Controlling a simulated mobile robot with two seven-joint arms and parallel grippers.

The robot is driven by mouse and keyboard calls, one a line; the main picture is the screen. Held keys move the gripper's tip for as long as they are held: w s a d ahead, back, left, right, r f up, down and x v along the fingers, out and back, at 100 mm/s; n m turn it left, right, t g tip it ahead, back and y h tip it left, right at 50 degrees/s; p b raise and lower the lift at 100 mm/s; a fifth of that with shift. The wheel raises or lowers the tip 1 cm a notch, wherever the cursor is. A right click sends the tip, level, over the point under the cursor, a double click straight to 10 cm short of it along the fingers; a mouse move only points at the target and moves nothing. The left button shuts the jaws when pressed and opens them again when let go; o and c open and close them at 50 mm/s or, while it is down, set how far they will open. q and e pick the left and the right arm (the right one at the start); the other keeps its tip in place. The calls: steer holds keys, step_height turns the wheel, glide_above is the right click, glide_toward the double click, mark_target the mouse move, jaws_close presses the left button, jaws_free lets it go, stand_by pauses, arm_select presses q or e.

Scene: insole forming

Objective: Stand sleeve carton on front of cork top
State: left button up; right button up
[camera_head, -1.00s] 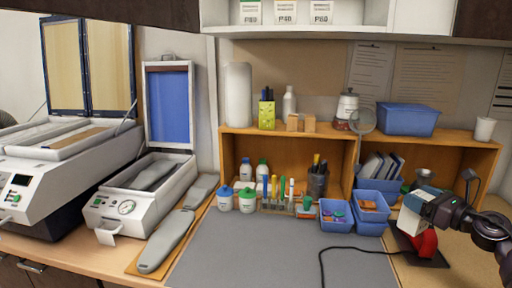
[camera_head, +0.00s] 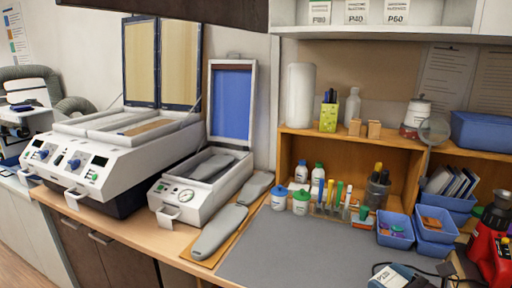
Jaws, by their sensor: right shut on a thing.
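The sleeve carton (camera_head: 388,277) is a small white and teal box with printed lettering, at the bottom edge of the head view, partly cut off. My right gripper (camera_head: 408,281) is shut on it. Only a dark part of the gripper shows, and the carton is in front of the grey mat. I cannot tell whether the carton touches anything below. No surface in view is clearly the cork top; I cannot tell whether it is in the picture. My left gripper is not in view.
The grey mat (camera_head: 285,250) is mostly clear. Blue bins (camera_head: 435,222), jars and tools line its back. A red machine (camera_head: 490,255) stands at right. Grey insole forms (camera_head: 220,230) and a white press with an open lid (camera_head: 195,190) are at left, beside a larger white machine (camera_head: 95,150).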

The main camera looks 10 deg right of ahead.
steer(key=w+a+r, duration=0.1)
steer(key=a+r, duration=0.2)
steer(key=a, duration=0.9)
steer(key=shift+n+g+y, duration=0.3)
steer(key=shift+y, duration=0.1)
